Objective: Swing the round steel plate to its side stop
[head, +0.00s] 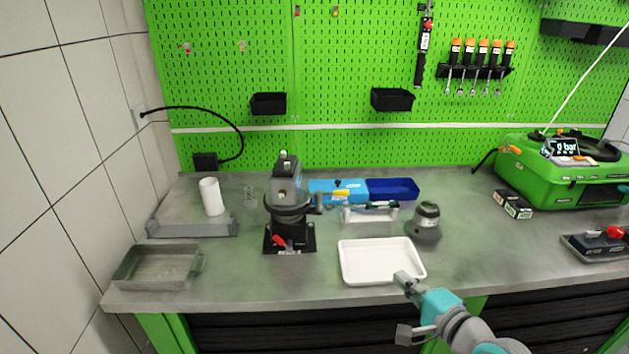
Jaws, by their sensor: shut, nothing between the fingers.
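A dark grey pump fixture (286,185) stands upright on a black base plate (305,239) at the left middle of the bench, with a red lever (279,240) low at its front. A dark round collar or plate (287,207) shows around its middle. I cannot tell whether this is the round steel plate, nor where its side stop is. My gripper (403,278) is shut and empty, over the front right corner of the white tray, to the right of the fixture and nearer the front edge. It is apart from the fixture.
A white tray (381,261) lies in front of a grey round canister (427,224). Blue bins (392,189) and a small white rack (356,215) stand behind. A metal tray (155,268) and white cylinder (211,196) are at left. A green tester (570,180) is at right.

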